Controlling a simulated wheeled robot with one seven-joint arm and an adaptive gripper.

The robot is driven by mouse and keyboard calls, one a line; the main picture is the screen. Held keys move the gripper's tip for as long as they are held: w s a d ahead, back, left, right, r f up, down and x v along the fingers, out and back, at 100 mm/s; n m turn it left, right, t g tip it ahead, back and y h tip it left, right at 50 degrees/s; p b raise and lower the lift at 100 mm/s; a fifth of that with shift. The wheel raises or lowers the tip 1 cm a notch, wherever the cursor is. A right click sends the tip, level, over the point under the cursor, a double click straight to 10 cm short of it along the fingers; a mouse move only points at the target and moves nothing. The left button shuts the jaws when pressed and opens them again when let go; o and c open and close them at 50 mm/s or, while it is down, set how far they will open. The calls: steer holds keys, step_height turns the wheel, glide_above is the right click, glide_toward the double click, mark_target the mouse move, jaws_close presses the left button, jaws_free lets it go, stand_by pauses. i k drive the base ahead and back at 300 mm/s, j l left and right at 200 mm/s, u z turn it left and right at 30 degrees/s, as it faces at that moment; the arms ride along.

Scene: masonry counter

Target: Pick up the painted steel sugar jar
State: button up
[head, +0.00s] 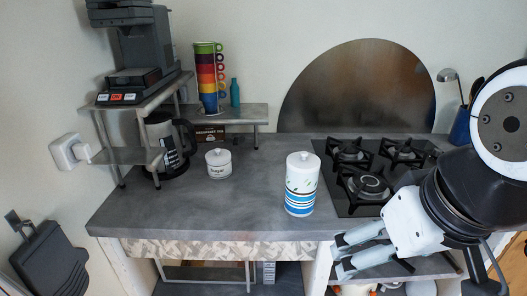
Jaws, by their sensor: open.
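A small white jar (218,164) with a knobbed lid and dark lettering that seems to read "Sugar" stands upright on the grey counter (150,212), left of centre. My gripper (339,256) is at the lower right, in front of the counter's front edge, with its fingers pointing left. It is open and empty, well apart from the jar. The taller striped canister stands to the right of the jar, between it and my gripper in the picture. The jar is fully visible.
A tall white canister (301,184) with blue stripes stands near the black gas hob (345,205). A coffee pot (168,145) stands left of the jar, under a metal shelf. Behind, a small shelf (255,113) bears stacked coloured cups (207,75). The counter before the jar is clear.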

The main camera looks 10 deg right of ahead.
mark_target(217, 172)
steer(key=i+l+u, duration=0.1)
steer(key=i+u, duration=0.4)
steer(key=i, duration=0.4)
